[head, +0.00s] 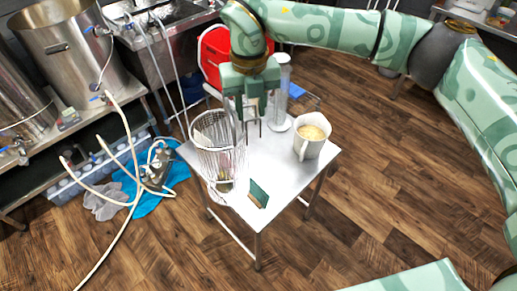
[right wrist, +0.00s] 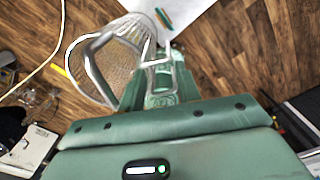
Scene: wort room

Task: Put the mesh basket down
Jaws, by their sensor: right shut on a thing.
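The mesh basket (head: 214,136) is a tall wire cylinder with a rim and handle, over the left part of the small white table (head: 262,160) in the head view. My right gripper (head: 254,122) is just right of its upper part and is shut on it. In the right wrist view the basket (right wrist: 118,68) hangs left of the gripper (right wrist: 158,72), with its metal handle at the jaws. The basket's lower end overlaps the table's left edge; I cannot tell whether it touches the top. My left gripper is not in view.
A beige pitcher (head: 312,134) stands on the table's right side. A clear cylinder (head: 281,95) stands at the back. A green card-like item (head: 258,194) is near the front corner. Pots and hoses fill the left; a red bucket (head: 214,57) is behind.

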